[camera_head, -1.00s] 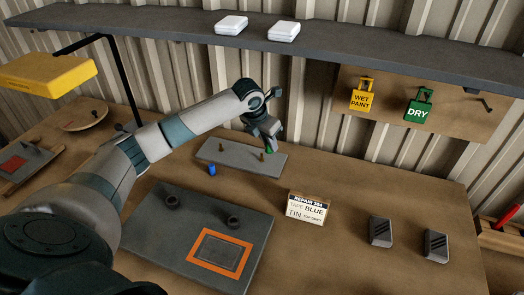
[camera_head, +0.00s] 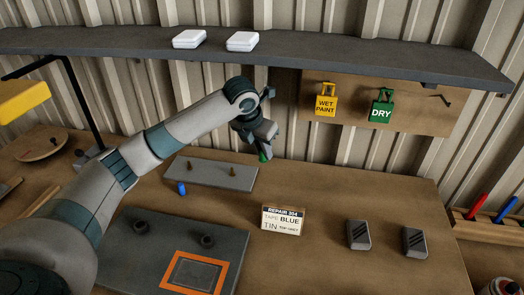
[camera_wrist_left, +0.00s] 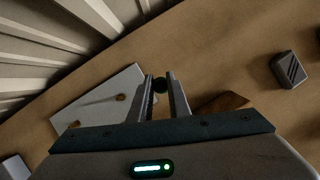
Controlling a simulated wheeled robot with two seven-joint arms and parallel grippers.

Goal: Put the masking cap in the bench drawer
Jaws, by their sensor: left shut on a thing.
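My left gripper (camera_head: 262,154) is shut on a small green cap (camera_head: 264,158) and holds it just beyond the right end of a grey plate (camera_head: 215,174). In the left wrist view the cap (camera_wrist_left: 160,85) is a dark round shape between the two fingertips (camera_wrist_left: 162,82). A blue cap (camera_head: 181,189) stands on the bench at the plate's front edge. No open drawer shows in these views. My right gripper is not in view.
A grey panel with an orange frame (camera_head: 220,263) lies in front, a repair card (camera_head: 283,220) stands mid-bench, and two dark vented blocks (camera_head: 359,235), (camera_head: 415,242) stand to the right. A shelf (camera_head: 330,62) crosses above the bench.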

